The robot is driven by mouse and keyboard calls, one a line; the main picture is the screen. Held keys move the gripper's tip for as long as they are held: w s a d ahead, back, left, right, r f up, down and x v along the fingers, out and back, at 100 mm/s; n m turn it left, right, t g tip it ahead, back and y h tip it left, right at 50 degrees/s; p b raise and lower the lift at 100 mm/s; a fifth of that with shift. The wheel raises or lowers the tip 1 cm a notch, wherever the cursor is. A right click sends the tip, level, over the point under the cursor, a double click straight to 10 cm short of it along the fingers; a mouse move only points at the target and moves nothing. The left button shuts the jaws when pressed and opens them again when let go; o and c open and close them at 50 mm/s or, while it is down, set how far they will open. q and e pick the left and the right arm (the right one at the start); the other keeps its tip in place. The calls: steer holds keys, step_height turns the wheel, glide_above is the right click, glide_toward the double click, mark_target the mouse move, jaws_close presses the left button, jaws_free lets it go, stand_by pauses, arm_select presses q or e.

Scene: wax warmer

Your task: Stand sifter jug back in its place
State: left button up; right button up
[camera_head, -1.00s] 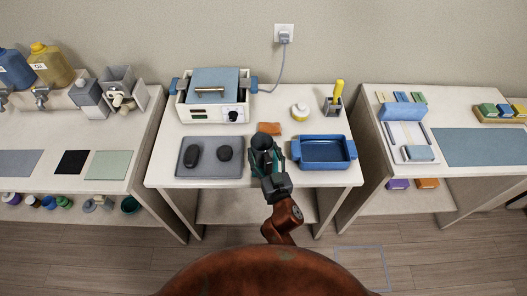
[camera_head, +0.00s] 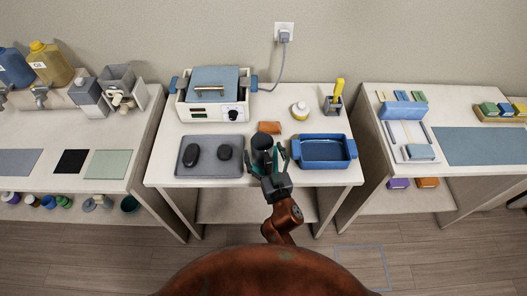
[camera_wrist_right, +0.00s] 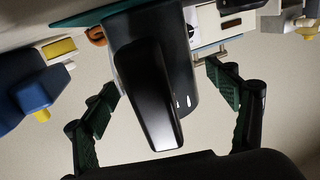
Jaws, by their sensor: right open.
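The sifter jug (camera_head: 262,147) is dark, nearly black, and stands out at the front middle of the centre table, between the grey tray and the blue tray. My right gripper (camera_head: 268,162) is open around it, on the jug's near side. In the right wrist view the jug (camera_wrist_right: 180,70) fills the middle, its long handle pointing toward the camera. The open fingers (camera_wrist_right: 160,88) spread to either side of the handle with gaps. The jug's base is hidden, so I cannot tell from here whether it rests flat. My left gripper is out of view.
A grey tray (camera_head: 184,170) with two dark stones lies left of the jug, a blue tray (camera_head: 325,166) right. An orange block (camera_head: 270,127) lies behind.

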mark_target(270, 167)
steer(key=shift+s, duration=0.1)
stand_by(0.5)
steer(key=shift+p+v, duration=0.55)
steer(key=shift+v, duration=3.3)
steer(key=shift+s+d, duration=0.1)
steer(key=v, duration=1.2)
steer(key=shift+f, duration=0.1)
